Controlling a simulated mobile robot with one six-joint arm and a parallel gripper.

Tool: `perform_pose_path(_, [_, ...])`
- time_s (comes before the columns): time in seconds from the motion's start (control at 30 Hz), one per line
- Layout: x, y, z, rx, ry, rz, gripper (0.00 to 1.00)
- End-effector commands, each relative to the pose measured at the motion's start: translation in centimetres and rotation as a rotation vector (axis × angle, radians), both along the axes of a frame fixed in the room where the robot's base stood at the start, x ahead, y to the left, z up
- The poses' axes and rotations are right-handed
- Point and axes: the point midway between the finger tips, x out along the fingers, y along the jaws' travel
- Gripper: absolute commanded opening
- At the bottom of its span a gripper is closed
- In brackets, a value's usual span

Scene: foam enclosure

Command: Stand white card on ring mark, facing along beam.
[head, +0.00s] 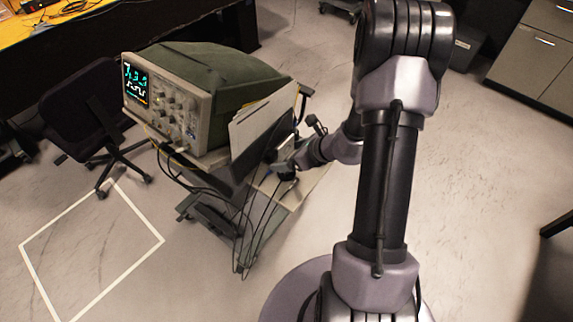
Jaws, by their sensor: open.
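My gripper (281,169) is small in the head view, low at the right side of the oscilloscope cart, and open. Its fingers are dark and hard to make out against the cart, and I see nothing held in them. White upright sheets (262,120) stand in a holder on the cart's side, above and to the left of my gripper. I cannot tell whether one of them is the white card. I make out no ring mark and no beam in this view.
An oscilloscope (165,108) with a lit screen sits on the cart (235,190), cables hanging down its front. A dark office chair (90,110) stands left. A white square outline (92,248) marks clear floor at lower left. Drawers (535,55) stand at upper right.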

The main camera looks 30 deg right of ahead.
Motion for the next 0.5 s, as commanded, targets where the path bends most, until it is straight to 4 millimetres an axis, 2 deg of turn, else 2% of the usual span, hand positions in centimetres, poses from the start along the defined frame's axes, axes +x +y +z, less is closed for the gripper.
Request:
perform_pose_path(0.03, [0.8, 0.7, -1.0, 0.001, 0.0, 0.004, 0.89])
perform_pose_path(0.13, [1.9, 1.2, -2.0, 0.0, -0.001, 0.001, 0.89])
perform_pose_path(0.4, [2.3, 1.3, -2.1, 0.001, 0.0, 0.001, 0.89])
perform_pose_path(0.5, [2.3, 1.3, -2.0, 0.001, 0.0, 0.001, 0.69])
